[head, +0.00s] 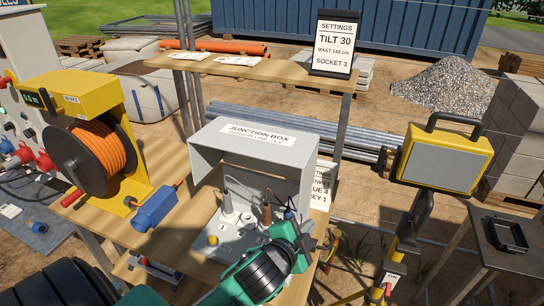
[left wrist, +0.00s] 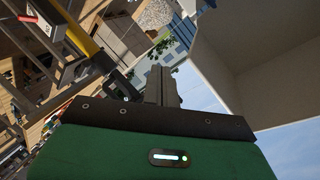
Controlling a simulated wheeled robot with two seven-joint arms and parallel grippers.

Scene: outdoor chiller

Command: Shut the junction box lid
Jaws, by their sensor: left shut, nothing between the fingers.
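The junction box lid (head: 258,136) is a pale grey hood labelled JUNCTION BOX, standing raised and open above its base. The base (head: 226,240) shows white sockets, several plugs with cables and a yellow button on the bench. My left gripper (head: 306,238) is at the front right of the open box, shut and empty; its arm hides part of the base. In the left wrist view its closed fingers (left wrist: 163,84) point away beside a large pale panel (left wrist: 265,65), seemingly the lid. I cannot tell whether they touch it. My right gripper is not in view.
On the wooden bench stand an orange cable reel (head: 92,155) in a yellow frame and a blue connector (head: 154,208), left of the box. A shelf (head: 255,68) with a settings sign (head: 333,42) is behind. A yellow work lamp (head: 444,160) stands at the right.

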